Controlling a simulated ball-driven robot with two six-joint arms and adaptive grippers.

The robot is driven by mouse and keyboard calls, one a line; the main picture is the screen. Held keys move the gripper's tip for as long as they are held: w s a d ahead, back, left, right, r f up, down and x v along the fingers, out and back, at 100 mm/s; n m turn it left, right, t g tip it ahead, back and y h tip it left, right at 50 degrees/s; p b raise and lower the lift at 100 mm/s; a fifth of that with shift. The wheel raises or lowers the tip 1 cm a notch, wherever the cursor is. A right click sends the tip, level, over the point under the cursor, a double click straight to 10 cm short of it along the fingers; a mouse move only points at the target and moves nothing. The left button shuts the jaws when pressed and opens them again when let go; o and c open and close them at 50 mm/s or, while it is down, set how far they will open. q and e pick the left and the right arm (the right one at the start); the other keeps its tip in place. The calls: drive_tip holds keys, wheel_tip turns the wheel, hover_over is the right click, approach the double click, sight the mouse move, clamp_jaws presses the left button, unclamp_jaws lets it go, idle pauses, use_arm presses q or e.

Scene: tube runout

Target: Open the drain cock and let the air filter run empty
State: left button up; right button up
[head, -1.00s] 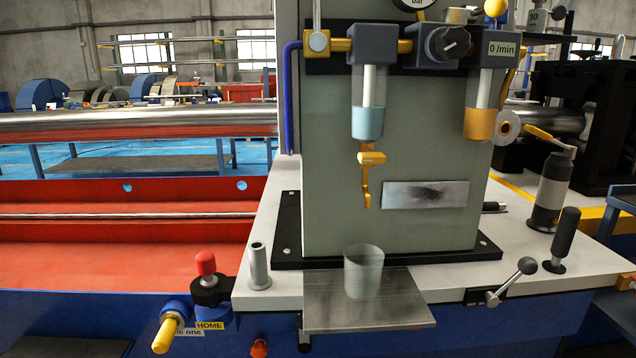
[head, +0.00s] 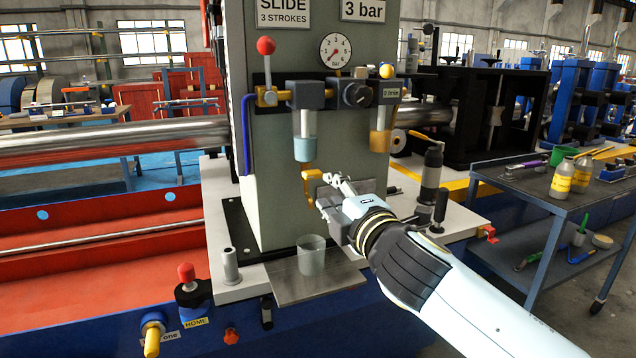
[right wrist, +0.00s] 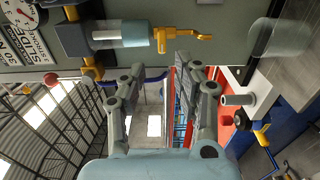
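The air filter (head: 305,148) hangs on the grey-green panel, its clear bowl holding pale blue liquid; it lies sideways in the right wrist view (right wrist: 132,34). A clear, empty-looking beaker (head: 311,258) stands upright on a grey plate below the cock. My right gripper (head: 326,189) is just right of the cock. In the right wrist view its fingers (right wrist: 160,78) are spread with nothing between them. My left gripper is out of view.
A yellow lubricator bowl (head: 380,141) hangs right of the filter, below a gauge (head: 335,50). A black-handled lever (head: 439,208) and a grey post (head: 231,265) stand on the bench. A side table (head: 560,190) with bottles is at the right.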

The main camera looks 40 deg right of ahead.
sight(314, 177)
drive_tip(key=x, duration=0.8)
drive_tip(key=shift+w+d+f, duration=0.1)
drive_tip(key=shift+d+f, duration=0.05)
clamp_jaws()
idle(0.3)
